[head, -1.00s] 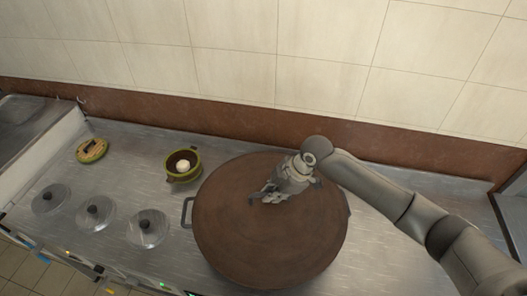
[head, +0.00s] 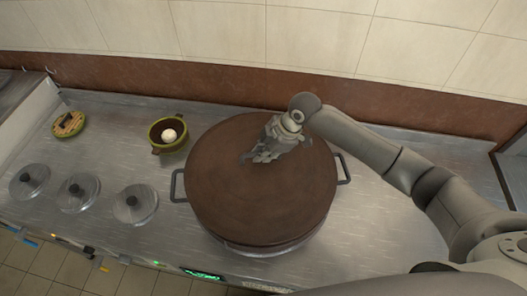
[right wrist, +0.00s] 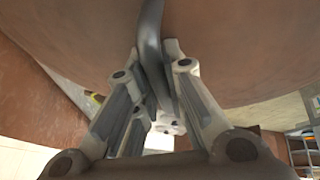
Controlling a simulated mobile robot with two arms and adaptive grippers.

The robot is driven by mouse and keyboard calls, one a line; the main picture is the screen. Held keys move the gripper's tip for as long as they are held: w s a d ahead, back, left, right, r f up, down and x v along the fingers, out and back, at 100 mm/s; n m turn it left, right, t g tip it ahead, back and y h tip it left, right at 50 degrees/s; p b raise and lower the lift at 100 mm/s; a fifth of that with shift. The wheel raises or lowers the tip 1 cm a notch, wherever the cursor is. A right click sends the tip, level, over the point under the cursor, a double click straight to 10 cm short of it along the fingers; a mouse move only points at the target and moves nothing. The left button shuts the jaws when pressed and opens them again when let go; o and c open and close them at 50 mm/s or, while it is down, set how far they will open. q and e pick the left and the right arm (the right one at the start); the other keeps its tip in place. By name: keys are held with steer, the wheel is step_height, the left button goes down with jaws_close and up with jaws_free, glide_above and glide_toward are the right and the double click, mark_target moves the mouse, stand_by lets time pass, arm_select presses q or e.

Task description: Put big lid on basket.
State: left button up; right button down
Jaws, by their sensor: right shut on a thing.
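The big lid is a wide round brown disc (head: 235,205) in the head view. It lies over a large metal pot or basket (head: 270,250), whose side handles (head: 344,168) stick out left and right and whose wall shows below the lid's front edge. Whether the lid fully touches the rim is hard to tell. My right gripper (head: 252,157) is over the lid's middle, shut on its handle. In the right wrist view, the dark curved handle (right wrist: 152,40) runs between the fingers of my right gripper (right wrist: 160,85). My left gripper is not in view.
A green bowl (head: 157,146) with a white round thing inside stands left of the pot. Its round lid (head: 68,124) lies further left. Several metal lids (head: 135,204) with black knobs line the counter front. A tiled wall (head: 200,40) rises behind.

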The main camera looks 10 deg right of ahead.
mark_target(271, 163)
steer(key=shift+f+b, duration=0.3)
steer(key=shift+f, duration=0.2)
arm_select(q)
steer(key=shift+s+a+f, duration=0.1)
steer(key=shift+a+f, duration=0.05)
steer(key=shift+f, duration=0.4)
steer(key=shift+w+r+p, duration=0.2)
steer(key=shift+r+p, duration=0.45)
arm_select(e)
steer(key=shift+r, duration=0.1)
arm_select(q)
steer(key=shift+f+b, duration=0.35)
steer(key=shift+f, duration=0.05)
arm_select(e)
steer(key=shift+f, duration=0.7)
